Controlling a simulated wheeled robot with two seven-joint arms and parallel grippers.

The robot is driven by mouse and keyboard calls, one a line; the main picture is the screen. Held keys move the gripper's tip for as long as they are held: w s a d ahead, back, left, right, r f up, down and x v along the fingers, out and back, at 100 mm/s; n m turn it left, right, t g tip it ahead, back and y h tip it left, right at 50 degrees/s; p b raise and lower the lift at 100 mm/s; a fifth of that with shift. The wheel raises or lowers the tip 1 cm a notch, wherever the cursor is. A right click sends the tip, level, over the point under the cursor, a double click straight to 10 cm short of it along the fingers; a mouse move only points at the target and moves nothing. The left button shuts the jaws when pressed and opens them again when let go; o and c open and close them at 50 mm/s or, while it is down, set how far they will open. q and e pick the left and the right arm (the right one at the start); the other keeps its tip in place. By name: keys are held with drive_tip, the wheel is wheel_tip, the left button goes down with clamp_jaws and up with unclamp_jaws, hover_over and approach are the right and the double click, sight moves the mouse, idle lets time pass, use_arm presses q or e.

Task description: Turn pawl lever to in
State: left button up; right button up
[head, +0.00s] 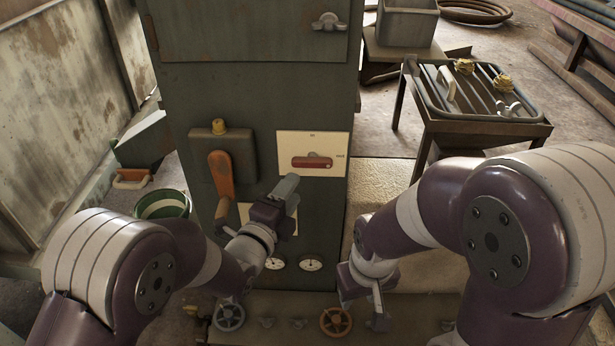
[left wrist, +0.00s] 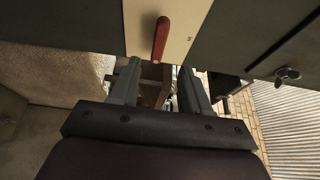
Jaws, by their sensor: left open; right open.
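A red lever (head: 312,162) lies level across a cream plate (head: 334,142) on the front of the green cabinet. The plate carries small labels above and to the right, too small to read. An orange-handled lever (head: 221,174) hangs from a dark box to its left. I cannot tell from labels which is the pawl lever. My left gripper (head: 287,187) is just below the cream plate. In the left wrist view its open, empty fingers (left wrist: 160,85) point toward the red lever (left wrist: 161,40), apart from it. My right gripper (head: 376,308) is low, right of the cabinet, its fingers partly unclear.
The cabinet (head: 250,95) has two gauges (head: 311,263) low down, with a grey handwheel (head: 229,316) and an orange handwheel (head: 335,321) below. A green bucket (head: 162,204) stands at left. A rack table (head: 480,122) with small parts stands at right.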

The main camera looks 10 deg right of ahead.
sight(310, 165)
use_arm(q)
drive_tip(key=x, duration=0.9)
drive_tip(key=shift+w+d+b, duration=0.1)
drive_tip(key=shift+w+b, duration=0.05)
drive_tip(key=shift+b, duration=0.15)
clamp_jaws()
